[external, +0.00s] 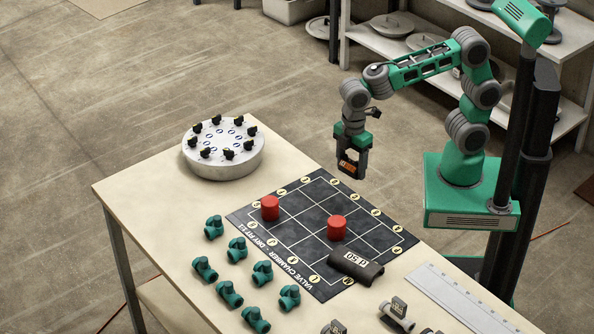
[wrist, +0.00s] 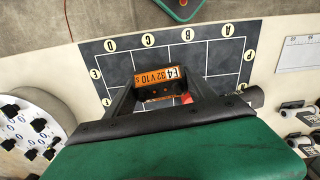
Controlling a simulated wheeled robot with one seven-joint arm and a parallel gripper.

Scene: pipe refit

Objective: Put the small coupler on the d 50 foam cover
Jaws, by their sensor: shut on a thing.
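My gripper (external: 350,170) is in the air above the table's far side, beyond the dark grid mat. It is shut on a small piece with an orange tag (external: 347,165). The tag (wrist: 158,83) also shows between the fingers in the wrist view and reads partly "32 V10". The rest of this piece is mostly hidden, so I cannot tell its full shape. The d 50 foam cover (external: 356,268) is a black half-round piece at the mat's near right edge, well apart from my gripper. Its dark end (wrist: 254,97) shows in the wrist view.
Two red cylinders (external: 270,208) (external: 337,228) stand on the mat (external: 304,205). Several green fittings (external: 238,249) lie in front of it. A round white stand (external: 222,158) with black valves is left. Grey tagged fittings (external: 398,313) and a white ruler (external: 455,296) are right.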

